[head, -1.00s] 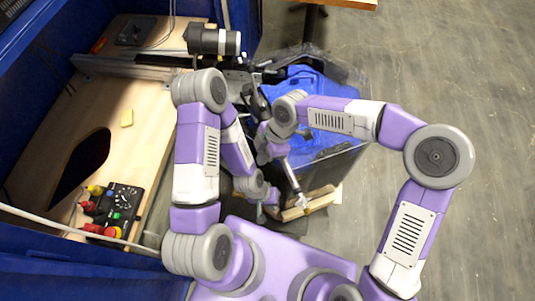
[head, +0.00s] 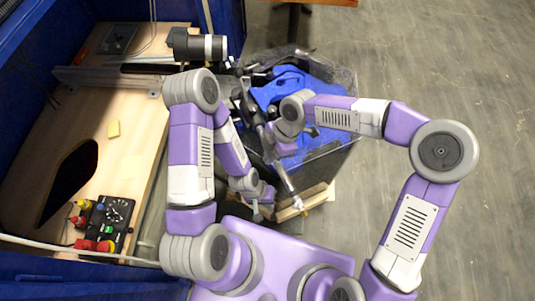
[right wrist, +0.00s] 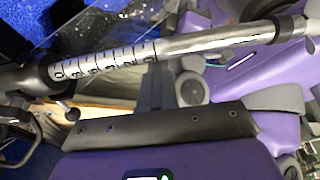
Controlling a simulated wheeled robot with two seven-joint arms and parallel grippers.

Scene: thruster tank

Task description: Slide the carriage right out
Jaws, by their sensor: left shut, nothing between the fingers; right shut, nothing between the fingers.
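A black cylindrical unit with a silver band (head: 207,47) stands at the tank's left rim in the head view. Below it, dark metal parts reach over the tank; I cannot tell which of them is the carriage. A silver tube (head: 287,180) slants down from there, and the right wrist view shows it close up with a number scale (right wrist: 105,65). My left gripper (head: 263,206) is shut and empty, low beside the tank's near side. My right gripper (head: 272,146) is shut and empty near the tube's upper part, partly hidden by its own wrist.
A clear-walled tank (head: 345,75) with blue inside stands ahead. A wooden bench (head: 130,150) with a metal rail (head: 100,78) and a button box (head: 107,218) lies left. Wooden pieces (head: 305,200) lie at the tank's near side. The floor to the right is clear.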

